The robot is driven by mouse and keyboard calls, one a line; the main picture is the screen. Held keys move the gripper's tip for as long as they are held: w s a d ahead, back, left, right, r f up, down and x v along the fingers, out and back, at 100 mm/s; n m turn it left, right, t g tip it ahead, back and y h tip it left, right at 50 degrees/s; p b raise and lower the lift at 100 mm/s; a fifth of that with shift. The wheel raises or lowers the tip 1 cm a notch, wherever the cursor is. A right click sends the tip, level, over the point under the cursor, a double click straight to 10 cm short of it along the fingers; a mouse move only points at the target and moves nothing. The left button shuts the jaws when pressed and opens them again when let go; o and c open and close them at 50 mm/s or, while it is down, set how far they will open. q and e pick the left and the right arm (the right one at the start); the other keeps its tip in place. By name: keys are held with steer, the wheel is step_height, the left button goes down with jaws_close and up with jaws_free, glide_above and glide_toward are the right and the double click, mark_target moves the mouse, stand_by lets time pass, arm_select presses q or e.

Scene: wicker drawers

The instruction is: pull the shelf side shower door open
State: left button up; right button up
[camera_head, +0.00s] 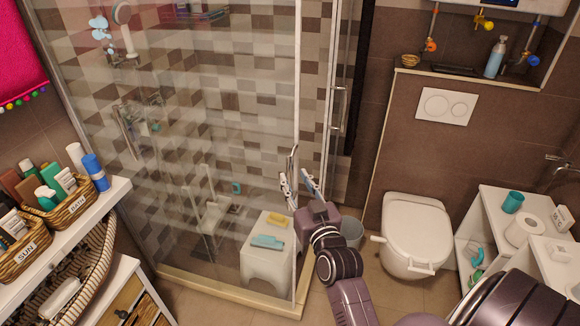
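The shower's large glass door (225,120) on the shelf side fills the left and middle of the view. It appears closed, its right edge near the enclosure corner. A slim upright metal handle (293,158) is near that edge. My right gripper (299,182) is at the handle's lower end, fingers spread apart, one on each side of it. I cannot tell whether they touch it. Another glass panel (342,60) with its own metal handle (337,108) is to the right. My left gripper is not in view.
A white shelf (118,192) with wicker baskets (75,202) of bottles stands at left. A white stool (257,262) is behind the glass. A grey bin (352,232), a toilet (414,228) and a white shelf unit (485,212) are at right. Floor shows before the shower.

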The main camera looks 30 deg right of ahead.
mark_target(291, 172)
steer(key=p+x, duration=0.1)
steer(key=x, duration=0.3)
steer(key=shift+w+d, duration=0.15)
steer(key=shift+w, duration=0.25)
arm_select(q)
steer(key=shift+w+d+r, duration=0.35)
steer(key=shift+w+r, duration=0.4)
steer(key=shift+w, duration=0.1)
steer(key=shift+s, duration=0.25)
arm_select(e)
jaws_close()
